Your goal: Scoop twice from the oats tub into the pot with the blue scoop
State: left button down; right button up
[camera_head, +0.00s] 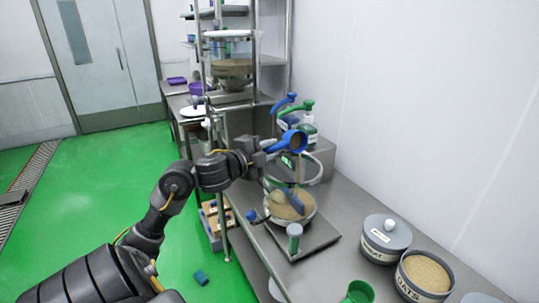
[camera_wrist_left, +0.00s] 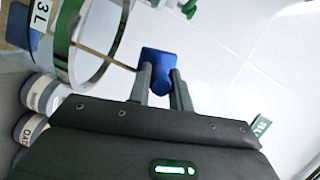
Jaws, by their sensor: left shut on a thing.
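In the left wrist view the blue handle (camera_wrist_left: 158,66) sits between the two fingers (camera_wrist_left: 162,86). The pot (camera_head: 290,219) holds tan contents, with a blue utensil in it. The oats tub (camera_head: 408,288), labelled OATS, stands open at the lower right, full of tan oats. My right gripper is out of view.
The pot stands on a flat grey plate (camera_head: 318,238). A lidded tub (camera_head: 381,250) stands beside the oats tub. Pump bottles (camera_head: 308,130) stand behind the scoop. A steel shelf rack rises at the back; the wall bounds the right.

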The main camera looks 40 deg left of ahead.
pick_arm(q)
jog(key=shift+f+m+t+b, duration=0.25)
jog(key=shift+m+b, duration=0.6)
jog(key=shift+b, duration=0.75)
jog(key=shift+f+m+t+b, duration=0.25)
jog(key=shift+m+b, duration=0.6)
jog(key=shift+b, duration=1.1)
jog(key=shift+m+b, duration=0.5)
jog(key=shift+b, duration=0.2)
jog(key=shift+f+m+t+b, duration=0.1)
jog(key=shift+m+t+b, duration=0.2)
jog(key=shift+m+b, duration=0.35)
jog(key=shift+d+b, duration=0.1)
jog(key=shift+b, duration=0.4)
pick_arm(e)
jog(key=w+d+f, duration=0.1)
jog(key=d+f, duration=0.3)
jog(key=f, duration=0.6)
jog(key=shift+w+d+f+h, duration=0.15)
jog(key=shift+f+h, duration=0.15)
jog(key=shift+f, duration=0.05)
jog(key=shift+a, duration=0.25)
